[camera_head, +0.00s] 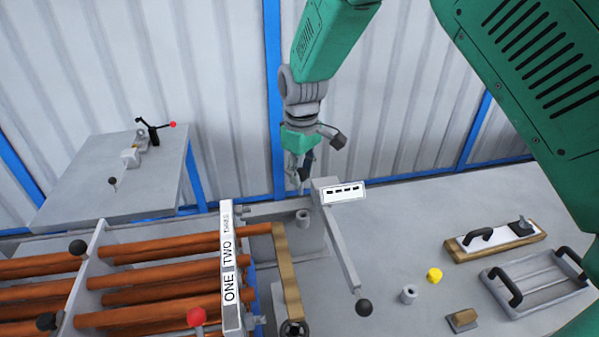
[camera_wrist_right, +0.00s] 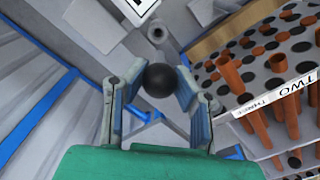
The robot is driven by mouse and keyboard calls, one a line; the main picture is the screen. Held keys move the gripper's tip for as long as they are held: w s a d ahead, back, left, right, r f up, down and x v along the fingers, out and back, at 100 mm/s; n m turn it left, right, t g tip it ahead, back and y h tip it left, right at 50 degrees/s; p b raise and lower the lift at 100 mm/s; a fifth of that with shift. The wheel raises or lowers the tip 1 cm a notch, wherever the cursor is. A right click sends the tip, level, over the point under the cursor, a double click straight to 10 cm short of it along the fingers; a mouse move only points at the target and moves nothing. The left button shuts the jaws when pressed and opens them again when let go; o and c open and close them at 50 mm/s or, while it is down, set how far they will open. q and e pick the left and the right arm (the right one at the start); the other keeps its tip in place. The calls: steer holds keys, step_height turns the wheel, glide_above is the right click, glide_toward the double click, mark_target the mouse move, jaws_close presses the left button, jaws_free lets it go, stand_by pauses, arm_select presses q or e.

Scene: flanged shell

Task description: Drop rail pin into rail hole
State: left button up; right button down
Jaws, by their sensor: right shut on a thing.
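My right gripper (camera_head: 298,174) hangs down at the back of the work area, just left of a white slotted plate (camera_head: 343,193). A grey rail (camera_head: 265,209) runs below and left of the gripper. I cannot make out the rail hole in either view. My left gripper is not in view.
A rack of copper-coloured tubes (camera_head: 160,250) with a label strip (camera_head: 229,265) stands left.

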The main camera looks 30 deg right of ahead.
mark_target(302, 188)
steer(key=shift+d+f, duration=0.3)
steer(key=shift+f, duration=0.2)
steer(key=shift+a+f+b, duration=0.2)
steer(key=shift+f+b, duration=0.6)
steer(key=shift+f, duration=0.8)
steer(key=shift+d+f+b, duration=0.2)
steer(key=shift+f+b, duration=0.1)
steer(key=shift+f, duration=0.4)
steer(key=shift+d+f+b, duration=0.15)
steer(key=shift+f+b, duration=0.1)
steer(key=shift+f, duration=0.4)
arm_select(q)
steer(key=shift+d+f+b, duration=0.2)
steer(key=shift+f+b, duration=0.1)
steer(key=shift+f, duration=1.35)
arm_select(e)
steer(key=shift+a+f, duration=0.25)
steer(key=shift+f, duration=0.4)
steer(key=shift+d+f, duration=0.1)
steer(key=c, duration=1.2)
jaws_free()
